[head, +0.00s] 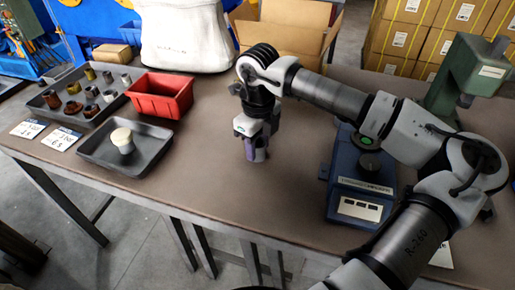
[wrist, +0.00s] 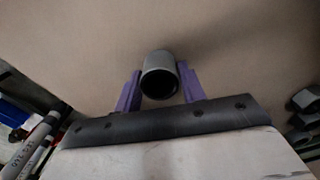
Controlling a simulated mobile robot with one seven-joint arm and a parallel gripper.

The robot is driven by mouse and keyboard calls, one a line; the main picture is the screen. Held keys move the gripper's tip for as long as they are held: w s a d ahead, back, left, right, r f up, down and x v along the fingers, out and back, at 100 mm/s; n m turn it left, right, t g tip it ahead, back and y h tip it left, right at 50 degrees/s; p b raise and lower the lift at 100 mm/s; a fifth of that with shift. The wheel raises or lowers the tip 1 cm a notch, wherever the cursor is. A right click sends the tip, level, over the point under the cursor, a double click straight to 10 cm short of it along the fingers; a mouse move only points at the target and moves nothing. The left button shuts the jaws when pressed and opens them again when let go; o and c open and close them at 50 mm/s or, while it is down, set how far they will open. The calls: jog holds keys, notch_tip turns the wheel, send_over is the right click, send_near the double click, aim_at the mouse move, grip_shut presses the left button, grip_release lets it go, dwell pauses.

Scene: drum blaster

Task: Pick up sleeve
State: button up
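A grey, hollow cylindrical sleeve (wrist: 158,74) shows in the wrist view with its dark open end facing the camera. My gripper (wrist: 160,80) has its two purple fingers pressed against opposite sides of the sleeve, with no clear gap. In the head view my gripper (head: 256,153) points down over the open middle of the table, right of the red bin. There the fingers mostly hide the sleeve, and I cannot tell whether its lower end touches the tabletop.
A dark tray (head: 88,124) of several metal parts, a red bin (head: 161,94) and a black tray (head: 108,158) with a pale-topped part stand left. A blue scale (head: 360,188) and a green press (head: 466,80) stand right. A cardboard box (head: 285,38) is behind. The front middle is clear.

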jog(key=c, duration=0.7)
jog(key=shift+r, duration=0.1)
